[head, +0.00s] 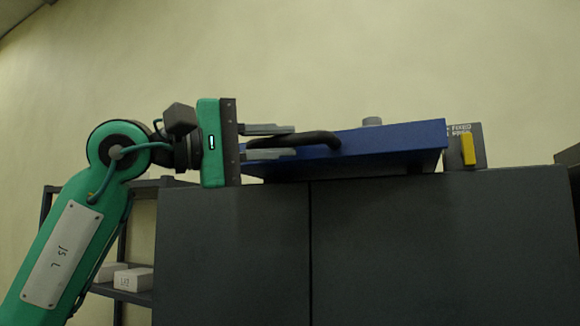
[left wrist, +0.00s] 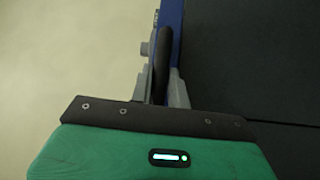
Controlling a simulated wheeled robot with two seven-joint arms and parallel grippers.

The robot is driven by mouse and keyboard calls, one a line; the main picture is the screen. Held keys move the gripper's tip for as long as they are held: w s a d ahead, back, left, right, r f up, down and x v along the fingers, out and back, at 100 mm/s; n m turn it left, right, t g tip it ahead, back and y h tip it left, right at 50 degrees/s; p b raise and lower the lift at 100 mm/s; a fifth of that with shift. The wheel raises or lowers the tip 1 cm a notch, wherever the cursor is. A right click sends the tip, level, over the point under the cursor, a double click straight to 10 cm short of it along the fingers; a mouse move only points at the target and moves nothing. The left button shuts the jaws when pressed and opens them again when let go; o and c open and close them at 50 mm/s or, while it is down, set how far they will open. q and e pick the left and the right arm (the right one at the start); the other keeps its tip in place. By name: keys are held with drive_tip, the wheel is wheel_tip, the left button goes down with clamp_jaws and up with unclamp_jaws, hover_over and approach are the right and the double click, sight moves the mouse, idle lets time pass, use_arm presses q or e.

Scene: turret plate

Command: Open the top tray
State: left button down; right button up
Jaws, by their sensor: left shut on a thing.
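The top tray (head: 395,140) is a flat blue panel on top of the dark grey cabinet, seen at a slant from below. A curved black handle (head: 325,138) sticks out from its left part. My left gripper (head: 290,141) reaches in from the left and is shut on this handle, one finger above it and one below. In the left wrist view the handle (left wrist: 162,55) shows between the two fingers, with a strip of the blue tray (left wrist: 172,20) beyond. My right gripper is in neither view.
The dark grey cabinet (head: 400,240) has a vertical seam in its front. A grey block with "FIXED" lettering and a yellow part (head: 468,149) stands at the tray's right end. A grey knob (head: 372,121) shows above the tray. A shelf with white boxes (head: 133,279) stands behind my left arm.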

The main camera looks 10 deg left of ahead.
use_arm(q)
drive_tip(key=shift+s+a+f, duration=0.1)
drive_tip(key=shift+s+a, duration=0.1)
drive_tip(key=shift+s, duration=0.65)
drive_tip(key=c, duration=1.6)
unclamp_jaws()
drive_tip(key=shift+a+b, duration=0.15)
drive_tip(key=shift+b, duration=0.15)
drive_tip(key=shift+s+a, duration=0.1)
drive_tip(key=shift+a, duration=0.15)
drive_tip(key=shift+b+v, duration=2.3)
drive_tip(key=shift+v, duration=4.25)
